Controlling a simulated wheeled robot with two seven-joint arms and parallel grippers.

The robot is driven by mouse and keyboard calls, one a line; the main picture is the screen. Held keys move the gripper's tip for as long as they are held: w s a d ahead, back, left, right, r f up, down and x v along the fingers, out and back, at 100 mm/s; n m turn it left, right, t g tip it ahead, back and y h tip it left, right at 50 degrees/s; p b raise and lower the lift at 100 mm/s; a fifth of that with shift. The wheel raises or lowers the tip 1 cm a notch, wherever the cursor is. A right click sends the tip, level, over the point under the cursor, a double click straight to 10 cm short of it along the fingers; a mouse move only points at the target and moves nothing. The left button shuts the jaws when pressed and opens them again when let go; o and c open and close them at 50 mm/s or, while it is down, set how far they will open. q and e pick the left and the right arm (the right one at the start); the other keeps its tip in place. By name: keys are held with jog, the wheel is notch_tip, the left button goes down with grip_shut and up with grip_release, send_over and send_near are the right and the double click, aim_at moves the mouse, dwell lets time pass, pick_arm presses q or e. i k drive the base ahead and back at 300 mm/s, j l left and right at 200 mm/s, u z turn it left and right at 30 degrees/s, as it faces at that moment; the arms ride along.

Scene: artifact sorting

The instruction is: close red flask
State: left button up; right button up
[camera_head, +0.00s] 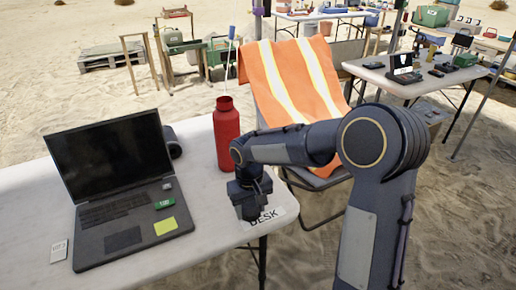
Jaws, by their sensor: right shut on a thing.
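The red flask (226,135) stands upright on the desk near its back right edge. Its top is open, with no lid on its mouth. My right gripper (249,204) is low over the desk's right corner, in front of the flask and to its right, pointing down. It is shut on a small dark object that blends with the dark fingers, so its shape is hard to make out. My left gripper is not in view.
An open laptop (115,165) stands on the left of the desk (200,262), with a dark rounded object (172,142) behind it. A small white card (59,251) lies at the front left. An orange striped cloth (290,80) hangs over a chair behind the arm.

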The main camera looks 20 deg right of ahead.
aim_at(226, 118)
jog(key=l+u, duration=0.1)
jog(key=l, duration=1.2)
